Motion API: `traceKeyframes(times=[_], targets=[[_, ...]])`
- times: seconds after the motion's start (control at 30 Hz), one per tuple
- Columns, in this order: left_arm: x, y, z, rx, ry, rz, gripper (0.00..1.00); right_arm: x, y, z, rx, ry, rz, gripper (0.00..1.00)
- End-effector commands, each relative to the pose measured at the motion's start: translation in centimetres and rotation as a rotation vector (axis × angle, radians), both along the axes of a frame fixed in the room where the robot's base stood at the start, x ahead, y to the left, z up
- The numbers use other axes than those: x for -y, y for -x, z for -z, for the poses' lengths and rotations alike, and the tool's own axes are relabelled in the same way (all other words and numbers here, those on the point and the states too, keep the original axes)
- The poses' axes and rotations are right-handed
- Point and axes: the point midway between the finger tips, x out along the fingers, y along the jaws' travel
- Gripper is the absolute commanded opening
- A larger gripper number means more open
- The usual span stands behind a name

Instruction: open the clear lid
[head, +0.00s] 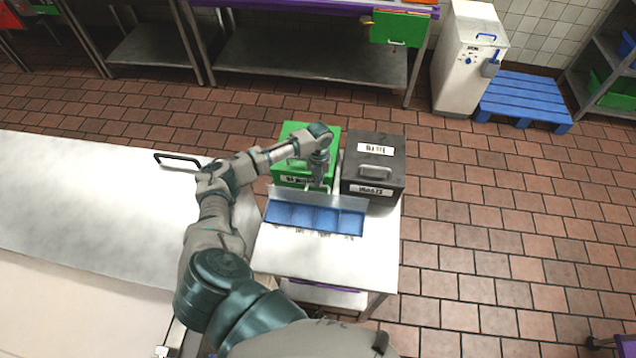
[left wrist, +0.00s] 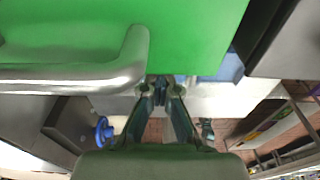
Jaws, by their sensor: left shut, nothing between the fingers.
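The blue compartment tray (head: 313,219) sits on a small white-topped table. Its clear lid (head: 345,201) shows as a pale, see-through panel standing up along the tray's back edge, with the compartments uncovered in front of it. My left gripper (head: 318,187) points down at the panel's top edge, in front of the green box; I cannot tell if it touches the lid. In the left wrist view, its fingers (left wrist: 160,88) are together with nothing between them. A bit of blue (left wrist: 230,68) shows beyond them. My right gripper is not in view.
A green box (head: 289,130) stands behind the tray; its metal handle (left wrist: 75,75) is close to my left gripper in the left wrist view. A black lidded box (head: 388,150) stands to its right. The small table's front (head: 330,262) is clear. A larger worktop (head: 90,200) lies left.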

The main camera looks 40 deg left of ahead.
Motion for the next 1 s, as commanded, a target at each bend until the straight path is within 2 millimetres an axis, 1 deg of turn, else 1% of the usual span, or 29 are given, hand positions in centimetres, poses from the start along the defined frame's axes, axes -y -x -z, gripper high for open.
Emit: traceKeyframes(times=[0.03, 0.07, 0.1, 0.17, 0.2, 0.27, 0.3, 0.37, 0.4, 0.5, 0.87, 0.93, 1.0], targets=[[0.3, 1.0, 1.2, -0.031, 0.000, 0.007, 0.00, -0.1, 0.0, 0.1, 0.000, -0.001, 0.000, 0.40], [0.3, 1.0, 1.2, -0.031, -0.001, 0.007, 0.00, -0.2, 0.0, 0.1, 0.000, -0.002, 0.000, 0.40], [0.3, 1.0, 1.2, -0.031, -0.001, 0.007, 0.03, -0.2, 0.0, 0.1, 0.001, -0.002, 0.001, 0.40], [0.3, 1.0, 1.2, -0.031, -0.001, 0.007, 0.18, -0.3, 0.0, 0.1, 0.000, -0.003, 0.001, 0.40], [0.3, 1.0, 1.2, -0.031, -0.001, 0.007, 0.28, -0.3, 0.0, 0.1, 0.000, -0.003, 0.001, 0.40], [0.3, 1.0, 1.2, -0.031, -0.001, 0.007, 0.43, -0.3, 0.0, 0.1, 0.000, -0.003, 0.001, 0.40], [0.3, 1.0, 1.1, -0.031, -0.001, 0.007, 0.53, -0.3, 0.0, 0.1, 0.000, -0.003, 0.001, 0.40], [0.2, 0.9, 1.1, -0.029, -0.001, 0.007, 0.68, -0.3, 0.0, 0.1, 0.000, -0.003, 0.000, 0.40], [0.2, 0.9, 1.0, -0.028, -0.002, 0.006, 0.78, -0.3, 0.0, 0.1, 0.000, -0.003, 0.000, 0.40], [0.2, 0.8, 0.9, -0.024, -0.002, 0.006, 1.00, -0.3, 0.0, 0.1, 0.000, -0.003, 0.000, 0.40], [0.1, 0.6, 0.5, -0.017, -0.003, 0.003, 1.00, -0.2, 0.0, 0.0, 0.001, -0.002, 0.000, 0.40], [0.2, 0.6, 0.4, -0.016, -0.004, 0.003, 1.00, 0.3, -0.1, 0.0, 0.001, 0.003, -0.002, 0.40], [0.1, 0.5, 0.1, -0.015, -0.004, 0.003, 1.00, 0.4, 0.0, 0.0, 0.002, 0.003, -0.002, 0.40]])
